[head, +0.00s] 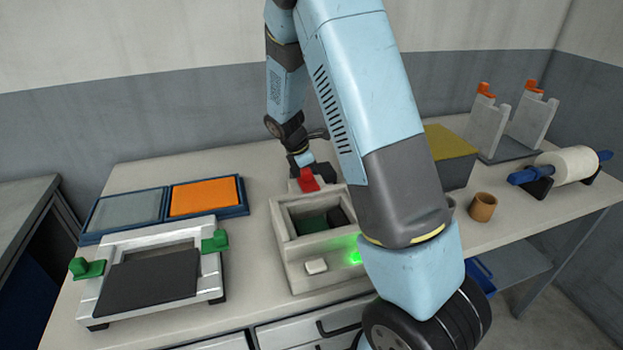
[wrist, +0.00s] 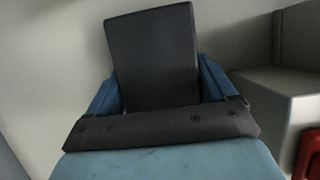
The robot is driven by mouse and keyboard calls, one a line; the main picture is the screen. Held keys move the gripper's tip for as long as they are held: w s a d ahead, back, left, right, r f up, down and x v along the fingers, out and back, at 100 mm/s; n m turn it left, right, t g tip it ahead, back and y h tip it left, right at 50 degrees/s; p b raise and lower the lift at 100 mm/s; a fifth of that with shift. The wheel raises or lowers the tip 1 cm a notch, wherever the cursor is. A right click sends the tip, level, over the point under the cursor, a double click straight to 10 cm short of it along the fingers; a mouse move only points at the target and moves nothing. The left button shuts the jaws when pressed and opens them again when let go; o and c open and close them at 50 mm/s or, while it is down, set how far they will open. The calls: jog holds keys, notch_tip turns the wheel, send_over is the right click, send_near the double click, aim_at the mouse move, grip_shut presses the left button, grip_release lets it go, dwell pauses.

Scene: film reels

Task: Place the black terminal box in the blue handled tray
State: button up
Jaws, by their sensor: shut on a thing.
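My gripper (wrist: 160,92) is shut on a black box-shaped thing, which I take for the black terminal box (wrist: 153,50). It stands up between the two blue fingers in the wrist view. In the head view the end of my arm is low over the table, behind the grey box-shaped machine; the fingers are mostly hidden there. A blue piece (head: 481,272) shows partly below the table's front edge, half hidden by my arm; I cannot tell if it is the blue handled tray.
The grey machine (head: 283,250) has an open top, a red part (head: 308,180) and a green light. A blue frame (head: 165,210) with grey and orange panels lies left, behind a green-handled frame (head: 205,285).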

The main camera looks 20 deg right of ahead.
jog(key=shift+r, duration=0.1)
jog(key=c, duration=0.6)
